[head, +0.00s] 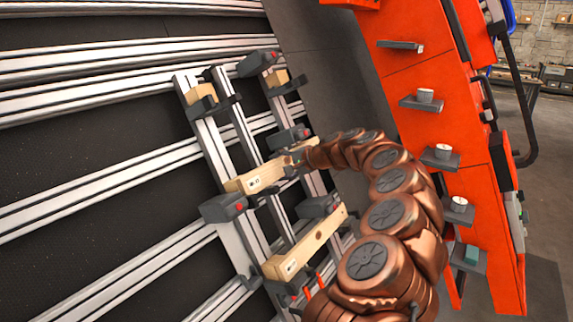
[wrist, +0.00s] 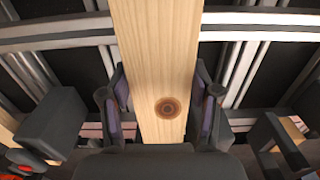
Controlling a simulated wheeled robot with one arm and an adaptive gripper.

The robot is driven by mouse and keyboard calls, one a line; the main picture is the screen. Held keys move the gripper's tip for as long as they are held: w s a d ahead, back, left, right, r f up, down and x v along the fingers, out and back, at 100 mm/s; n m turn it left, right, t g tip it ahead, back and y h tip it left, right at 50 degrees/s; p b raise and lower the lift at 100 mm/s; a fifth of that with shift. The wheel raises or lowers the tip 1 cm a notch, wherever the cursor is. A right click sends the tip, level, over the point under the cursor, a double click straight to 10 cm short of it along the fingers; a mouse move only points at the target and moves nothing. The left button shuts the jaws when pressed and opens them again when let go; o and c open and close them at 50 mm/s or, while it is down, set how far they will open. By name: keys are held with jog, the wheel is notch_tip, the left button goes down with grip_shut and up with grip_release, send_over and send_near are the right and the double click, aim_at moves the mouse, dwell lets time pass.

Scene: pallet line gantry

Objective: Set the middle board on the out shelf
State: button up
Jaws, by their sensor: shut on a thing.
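The middle board (head: 262,175) is a pale wooden board with a small label at its left end. It lies across the aluminium rails in the head view, between a nearer board and a farther pair of wooden pieces. My gripper (head: 297,158) is at its right end and shut on it. In the wrist view the board (wrist: 155,45) runs up the middle, with a dark knot low down, and the fingers of my gripper (wrist: 161,105) flank its two sides. I cannot tell whether the board is lifted off its supports. Which shelf is the out shelf is unclear.
A nearer board (head: 306,246) lies on the rails, and wooden pieces (head: 201,93) sit farther back. Dark clamp blocks (head: 222,207) stand close to the middle board. The orange panel (head: 425,75) at right carries several small grey shelves (head: 422,103), some with cups.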

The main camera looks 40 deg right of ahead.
grip_shut()
jog(key=shift+w+r+p, duration=0.15)
jog(key=shift+r+p, duration=0.25)
jog(key=shift+r, duration=0.45)
jog(key=v, duration=1.1)
dwell(0.9)
dwell(0.3)
